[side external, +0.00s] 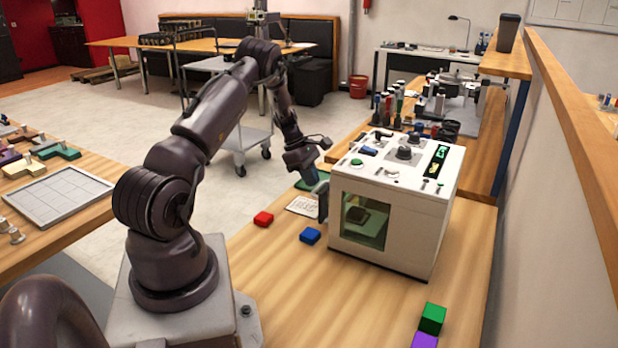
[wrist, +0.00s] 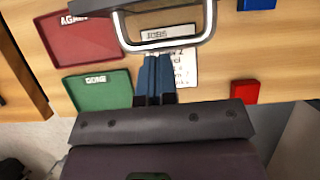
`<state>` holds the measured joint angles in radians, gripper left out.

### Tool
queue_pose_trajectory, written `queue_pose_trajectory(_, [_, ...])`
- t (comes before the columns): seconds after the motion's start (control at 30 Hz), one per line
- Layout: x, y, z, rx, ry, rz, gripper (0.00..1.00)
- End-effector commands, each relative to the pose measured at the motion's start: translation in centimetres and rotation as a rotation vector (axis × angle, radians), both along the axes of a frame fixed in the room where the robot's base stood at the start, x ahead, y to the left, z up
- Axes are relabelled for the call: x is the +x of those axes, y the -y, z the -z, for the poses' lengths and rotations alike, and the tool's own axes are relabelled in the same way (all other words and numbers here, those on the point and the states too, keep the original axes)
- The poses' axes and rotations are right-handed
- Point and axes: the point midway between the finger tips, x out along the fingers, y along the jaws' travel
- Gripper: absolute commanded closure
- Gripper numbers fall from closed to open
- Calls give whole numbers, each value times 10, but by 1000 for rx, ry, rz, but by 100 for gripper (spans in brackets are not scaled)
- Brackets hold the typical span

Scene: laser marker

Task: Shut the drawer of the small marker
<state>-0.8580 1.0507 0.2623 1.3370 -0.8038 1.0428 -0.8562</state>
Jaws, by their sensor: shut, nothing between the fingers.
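The small marker (side external: 400,200) is a white box with a tinted window and controls on top, standing on the wooden bench in the side external view. A silver D-shaped handle (wrist: 207,22) shows at the top of the wrist view. The drawer itself is mostly out of view, and I cannot see how far it stands out. My gripper (wrist: 153,56) has its blue fingers together and empty, tips beside the handle's bar. I cannot tell if they touch it.
A red tray (wrist: 95,42) marked AGAIN, a green tray (wrist: 97,92) and a printed sheet (wrist: 184,66) lie near the handle. A red block (side external: 263,218) and blue block (side external: 310,236) lie in front. A green block (side external: 432,318) and purple block (side external: 424,341) are front right.

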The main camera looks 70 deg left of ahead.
Motion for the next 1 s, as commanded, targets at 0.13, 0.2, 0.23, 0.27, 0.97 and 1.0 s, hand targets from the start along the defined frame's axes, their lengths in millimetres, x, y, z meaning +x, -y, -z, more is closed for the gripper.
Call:
queue_pose_trajectory(0.13, [6, 5, 0, 0, 0, 2, 100])
queue_pose_trajectory(0.2, [13, 12, 0, -1, 1, 4, 100])
queue_pose_trajectory(0.23, [15, 15, 0, -1, 0, 4, 100])
queue_pose_trajectory(0.27, [18, 18, 0, -2, -1, 3, 100])
queue_pose_trajectory(0.97, [-12, -11, 1, 2, 2, -2, 100])
queue_pose_trajectory(1.0, [-14, -14, -10, 5, 3, 0, 100])
